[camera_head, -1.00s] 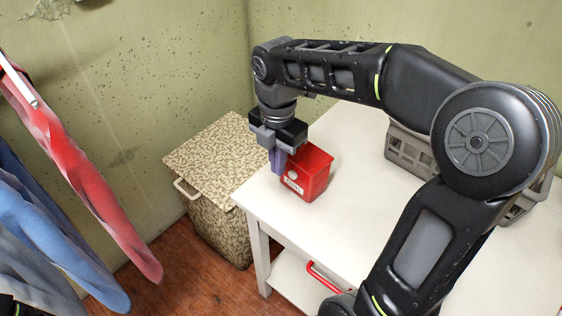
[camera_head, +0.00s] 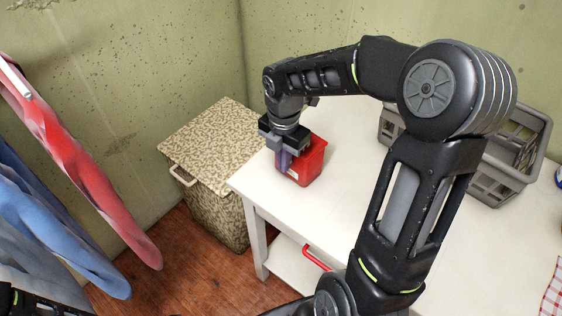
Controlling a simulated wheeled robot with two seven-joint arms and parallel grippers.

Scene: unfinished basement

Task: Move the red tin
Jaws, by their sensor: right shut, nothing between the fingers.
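The red tin (camera_head: 313,164) stands upright on the white table (camera_head: 331,211), near the table's left end. My right gripper (camera_head: 284,162) points down at the tin's left side. Its fingers are shut with nothing between them. They overlap the tin's left face in the picture, partly hiding that face and its pale label. I cannot tell whether they touch it. My left gripper is out of view.
A grey crate (camera_head: 493,186) stands on the table at the right, partly behind my right arm. A patterned hamper (camera_head: 213,142) stands left of the table. Clothes (camera_head: 60,240) hang at the far left. A checked cloth (camera_head: 553,291) lies at the lower right.

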